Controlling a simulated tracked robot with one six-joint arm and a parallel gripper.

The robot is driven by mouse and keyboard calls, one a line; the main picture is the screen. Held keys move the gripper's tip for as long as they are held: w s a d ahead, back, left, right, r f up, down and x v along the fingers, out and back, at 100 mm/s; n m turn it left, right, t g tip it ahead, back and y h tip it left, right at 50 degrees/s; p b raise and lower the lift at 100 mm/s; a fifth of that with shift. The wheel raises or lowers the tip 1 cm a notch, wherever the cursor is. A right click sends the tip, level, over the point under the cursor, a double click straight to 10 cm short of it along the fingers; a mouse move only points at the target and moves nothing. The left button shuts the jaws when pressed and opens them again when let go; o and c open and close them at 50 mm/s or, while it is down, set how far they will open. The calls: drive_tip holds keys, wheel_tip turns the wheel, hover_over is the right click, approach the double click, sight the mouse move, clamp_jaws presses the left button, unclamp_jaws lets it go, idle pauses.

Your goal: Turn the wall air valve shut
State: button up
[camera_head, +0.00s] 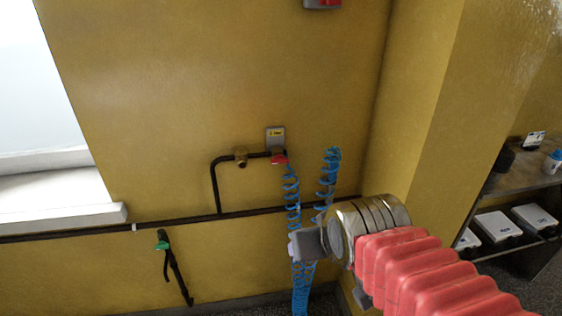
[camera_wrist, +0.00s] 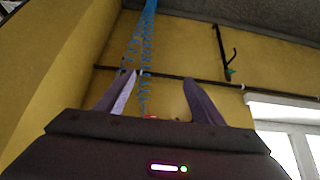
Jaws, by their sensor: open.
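A valve with a red handle (camera_head: 279,160) sits at the right end of a short black pipe branch on the yellow wall, below a small grey plate with a yellow label (camera_head: 275,136). A brass fitting (camera_head: 240,156) is on the same branch. My gripper (camera_head: 305,243) is below and to the right of the red handle in the head view, apart from it. A small red spot (camera_wrist: 150,117) low between the fingers may be the handle, mostly hidden by my gripper.
A blue coiled hose (camera_head: 291,190) hangs below the valve, close behind my gripper. Another blue coil (camera_head: 328,172) is to its right. A long black pipe (camera_head: 80,232) crosses the wall. A green-handled fitting (camera_head: 162,243) is lower left. A shelf (camera_head: 515,190) stands at right.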

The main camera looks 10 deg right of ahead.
drive_tip(key=shift+o, duration=0.2)
drive_tip(key=w+f+t, duration=0.2)
drive_tip(key=w+t, duration=0.2)
drive_tip(key=w, duration=1.2)
drive_tip(key=shift+d+f+t, duration=0.15)
drive_tip(key=shift+f+t, duration=0.05)
drive_tip(key=shift+t, duration=0.1)
drive_tip(key=w+f+t, duration=0.3)
drive_tip(key=w+t, duration=0.3)
drive_tip(key=w, duration=0.3)
drive_tip(key=shift+f, duration=0.15)
